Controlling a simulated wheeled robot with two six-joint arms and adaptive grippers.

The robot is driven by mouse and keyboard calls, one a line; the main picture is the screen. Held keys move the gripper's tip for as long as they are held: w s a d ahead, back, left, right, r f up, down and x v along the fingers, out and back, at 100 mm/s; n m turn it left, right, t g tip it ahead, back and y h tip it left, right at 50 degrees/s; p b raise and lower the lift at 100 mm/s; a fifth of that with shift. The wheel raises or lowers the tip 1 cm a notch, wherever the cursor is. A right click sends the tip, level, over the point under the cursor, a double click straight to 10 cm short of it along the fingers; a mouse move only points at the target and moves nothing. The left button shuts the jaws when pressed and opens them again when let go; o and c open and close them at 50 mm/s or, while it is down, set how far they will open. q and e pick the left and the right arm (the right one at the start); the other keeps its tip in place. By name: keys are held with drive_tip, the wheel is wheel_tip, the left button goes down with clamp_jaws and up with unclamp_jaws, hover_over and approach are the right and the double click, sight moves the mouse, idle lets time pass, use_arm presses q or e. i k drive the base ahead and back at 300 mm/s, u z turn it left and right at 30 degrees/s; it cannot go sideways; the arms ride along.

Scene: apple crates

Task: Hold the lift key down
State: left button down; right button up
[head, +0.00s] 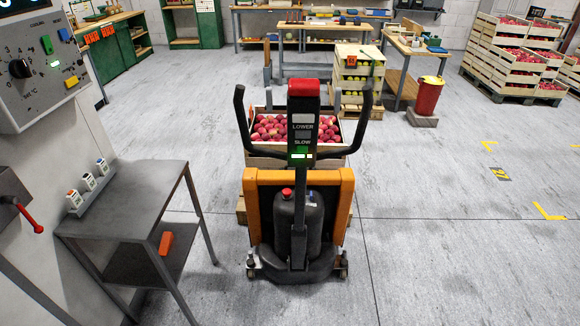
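An orange and black pallet stacker (256,200) stands in the middle of the floor, with its upright control head (303,90) and two black handlebars toward me. The head has a red top, a grey patch marked LOWER (303,126), a patch marked SLOW (302,142) and a green key (300,151) with a bright white light below it. I cannot read a LIFT label on any key. A wooden crate (262,161) of red apples sits just beyond the stacker, its lower part hidden. Neither of my grippers is in view.
A grey side table (140,195) with small handheld devices (88,182) stands at the left, under a control panel (40,65). A red bin (428,98), stacked apple crates (505,60) and workbenches are at the back.

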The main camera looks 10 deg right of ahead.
sight(296, 118)
drive_tip(key=z, duration=0.35)
drive_tip(key=i, duration=0.35)
drive_tip(key=u, duration=1.1)
